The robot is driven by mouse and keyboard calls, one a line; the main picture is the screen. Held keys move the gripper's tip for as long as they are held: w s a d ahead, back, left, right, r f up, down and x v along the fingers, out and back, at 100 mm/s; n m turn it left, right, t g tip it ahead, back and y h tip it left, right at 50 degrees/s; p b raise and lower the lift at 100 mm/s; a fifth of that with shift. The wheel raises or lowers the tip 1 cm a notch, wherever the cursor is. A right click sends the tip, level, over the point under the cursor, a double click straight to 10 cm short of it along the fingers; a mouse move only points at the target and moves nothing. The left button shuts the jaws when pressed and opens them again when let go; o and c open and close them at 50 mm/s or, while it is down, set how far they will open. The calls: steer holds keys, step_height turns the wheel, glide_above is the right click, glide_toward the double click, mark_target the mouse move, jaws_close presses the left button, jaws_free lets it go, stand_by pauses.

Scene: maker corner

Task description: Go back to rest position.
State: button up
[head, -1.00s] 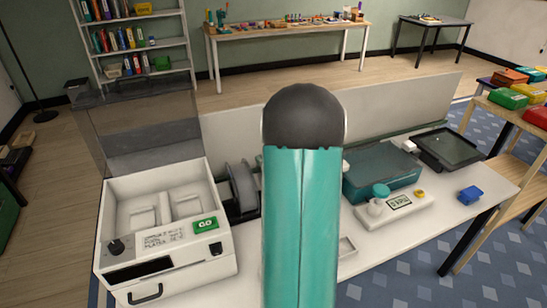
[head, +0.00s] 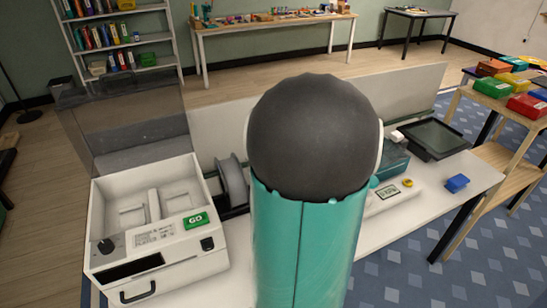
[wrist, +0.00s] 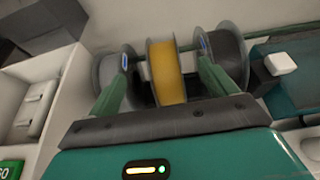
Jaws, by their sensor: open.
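My gripper (wrist: 165,56) shows in the wrist view with its two green fingers spread wide. It is open and nothing is seen held between the fingers. A yellow spool (wrist: 166,72) stands beyond the fingertips, between a clear-flanged reel on the left and a dark spool (wrist: 229,58) on the right. I cannot tell how far the fingers are from the spools. In the head view my own arm, teal with a dark rounded joint, fills the middle and hides my gripper and the yellow spool.
A white machine (head: 150,262) with a green GO label and a raised clear lid (head: 125,125) stands at the left of the white bench. A dark tray (head: 434,139) and a blue block (head: 457,183) are at the right. Shelving and tables stand farther back.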

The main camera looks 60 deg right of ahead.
steer(key=shift+s+a+r, duration=0.1)
steer(key=shift+s, duration=0.05)
stand_by(0.7)
steer(key=w+a+r+n+y, duration=0.2)
steer(key=w+a+n+y, duration=0.15)
steer(key=a+n, duration=0.45)
steer(key=w+a+r+n+y, duration=0.3)
steer(key=a+n+y, duration=0.15)
steer(key=a, duration=0.65)
steer(key=w+a+r+n+y, duration=0.2)
steer(key=w+a+n+y, duration=0.1)
steer(key=a+n, duration=0.5)
steer(key=s+a+r+n+g+h, duration=0.1)
steer(key=s+a+n+g+h, duration=0.1)
steer(key=s+a+n, duration=0.4)
steer(key=s+a+r+n+g+h, duration=0.1)
steer(key=s+a+n+g, duration=0.3)
steer(key=a+n, duration=0.5)
steer(key=s+n+h, duration=0.1)
steer(key=s+n, duration=0.1)
steer(key=n, duration=0.4)
steer(key=shift+s+r+n, duration=0.3)
steer(key=shift+n, duration=0.05)
